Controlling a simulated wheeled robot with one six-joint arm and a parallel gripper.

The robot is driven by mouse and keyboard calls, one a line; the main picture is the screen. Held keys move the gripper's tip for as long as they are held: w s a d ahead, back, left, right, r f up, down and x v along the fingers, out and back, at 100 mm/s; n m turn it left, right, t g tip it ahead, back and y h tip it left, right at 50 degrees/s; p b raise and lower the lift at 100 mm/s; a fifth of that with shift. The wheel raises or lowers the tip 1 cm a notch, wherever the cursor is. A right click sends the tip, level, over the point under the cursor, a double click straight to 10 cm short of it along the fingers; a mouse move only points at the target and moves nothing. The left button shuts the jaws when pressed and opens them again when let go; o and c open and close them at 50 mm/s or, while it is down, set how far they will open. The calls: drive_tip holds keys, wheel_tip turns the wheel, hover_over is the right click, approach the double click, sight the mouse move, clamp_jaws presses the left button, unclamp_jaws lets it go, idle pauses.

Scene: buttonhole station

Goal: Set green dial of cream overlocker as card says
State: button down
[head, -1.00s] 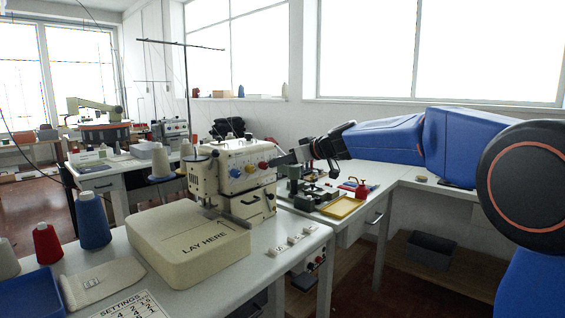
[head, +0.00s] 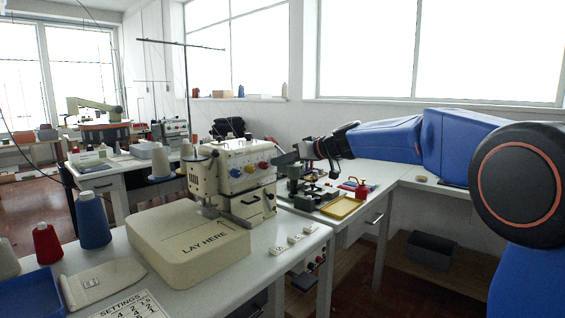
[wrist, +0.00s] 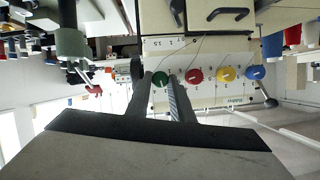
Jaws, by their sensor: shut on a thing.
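The cream overlocker (head: 215,180) stands on the white table, its dial face turned to my gripper. In the wrist view the green dial (wrist: 160,79) sits between the two fingers of my gripper (wrist: 160,77), which is shut on it. The red dial (wrist: 194,76), yellow dial (wrist: 226,74) and blue dial (wrist: 256,72) stand in a row beside it. In the head view my gripper (head: 279,159) hides the green dial. The settings card (head: 132,306) lies at the bottom, cut off by the picture edge; its rows are only partly readable.
A cream block marked LAY HERE (head: 188,233) is in front of the overlocker. Small white tiles (head: 294,239) lie at the table's right edge. Thread cones (head: 93,220) stand at left.

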drive_tip(key=shift+w+d+f+m+g+y, duration=0.1)
drive_tip(key=shift+f+m+g+y, duration=0.2)
drive_tip(key=shift+m+y, duration=1.35)
drive_tip(key=shift+w+d+f+m+g+y, duration=0.15)
drive_tip(key=shift+m+g+y, duration=0.35)
drive_tip(key=shift+m, duration=2.4)
drive_tip(key=shift+w+d+f+m+g+y, duration=0.1)
drive_tip(key=shift+f+m+g+y, duration=0.15)
drive_tip(key=shift+m+y, duration=1.4)
drive_tip(key=shift+m+h, duration=0.5)
drive_tip(key=shift+m, duration=0.2)
drive_tip(key=c, duration=1.6)
unclamp_jaws()
drive_tip(key=shift+o, duration=0.2)
drive_tip(key=shift+d, duration=0.1)
drive_tip(key=v, duration=1.7)
